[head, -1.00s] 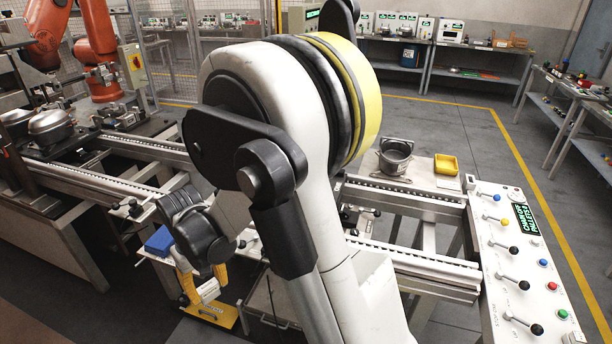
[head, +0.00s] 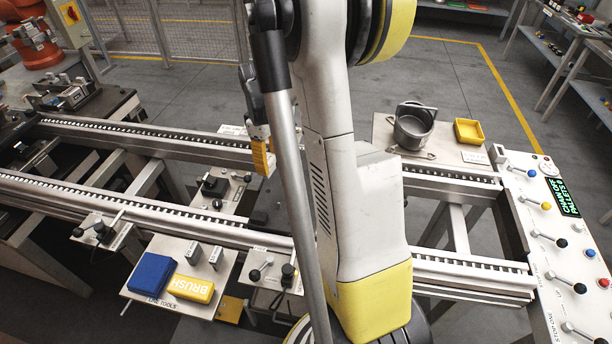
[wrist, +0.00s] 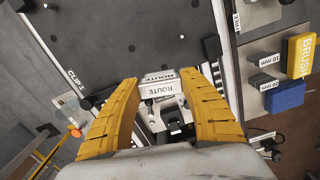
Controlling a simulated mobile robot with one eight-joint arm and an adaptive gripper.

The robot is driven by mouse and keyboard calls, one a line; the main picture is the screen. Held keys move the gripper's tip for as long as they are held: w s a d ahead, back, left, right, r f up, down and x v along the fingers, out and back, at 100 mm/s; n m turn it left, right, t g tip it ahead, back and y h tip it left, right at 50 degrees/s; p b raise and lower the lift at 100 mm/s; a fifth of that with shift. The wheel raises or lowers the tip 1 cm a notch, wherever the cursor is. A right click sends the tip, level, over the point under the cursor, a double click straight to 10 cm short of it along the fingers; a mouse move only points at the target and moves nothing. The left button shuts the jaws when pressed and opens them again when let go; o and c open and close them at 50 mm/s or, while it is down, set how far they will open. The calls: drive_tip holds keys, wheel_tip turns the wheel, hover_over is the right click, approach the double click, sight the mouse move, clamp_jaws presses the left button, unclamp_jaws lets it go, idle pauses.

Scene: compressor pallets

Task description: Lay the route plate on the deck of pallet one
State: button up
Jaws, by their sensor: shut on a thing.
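My gripper (wrist: 160,82) has yellow fingers closed on the route plate (wrist: 158,91), a small pale plate marked ROUTE. The plate is held between the fingertips. In the head view one yellow finger of my gripper (head: 262,157) shows above the conveyor, left of my arm; the plate cannot be made out there. A dark grey deck with small holes (wrist: 140,35) lies beyond the fingertips in the wrist view, beside a CLIP 1 label. It looks like the pallet deck (head: 266,200), mostly hidden by my arm in the head view. I see no contact between plate and deck.
Two conveyor rails (head: 140,218) run across. A tools shelf (head: 140,285) in front holds a blue block (head: 151,272) and a yellow brush (head: 192,288). A control panel (head: 560,265) with levers stands right. A pot (head: 413,130) and yellow bin (head: 468,131) sit behind the rails.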

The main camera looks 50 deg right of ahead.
drive_tip(key=s+d+r+n, duration=0.1)
drive_tip(key=s+d+r, duration=0.1)
drive_tip(key=s+d, duration=0.45)
drive_tip(key=s+d+r+n, duration=0.1)
drive_tip(key=s+d, duration=0.2)
drive_tip(key=d, duration=0.7)
drive_tip(key=s+a+f+b, duration=0.1)
drive_tip(key=a+f, duration=0.1)
drive_tip(key=a, duration=0.1)
drive_tip(key=s+a+f+b, duration=0.1)
drive_tip(key=a+f, duration=0.1)
drive_tip(key=a, duration=0.2)
drive_tip(key=s+a+f+b, duration=0.1)
drive_tip(key=a+f, duration=0.1)
drive_tip(key=a, duration=0.2)
drive_tip(key=shift+s+a+f, duration=0.1)
drive_tip(key=shift+s+f, duration=0.1)
drive_tip(key=shift+f, duration=0.1)
drive_tip(key=shift+f+b, duration=1.15)
drive_tip(key=shift+f, duration=0.9)
drive_tip(key=shift+f, duration=0.1)
drive_tip(key=o, duration=1.1)
wheel_tip(320, 180, up, 12)
drive_tip(key=p, duration=0.4)
drive_tip(key=shift+w+a+p, duration=0.15)
drive_tip(key=shift+p, duration=0.2)
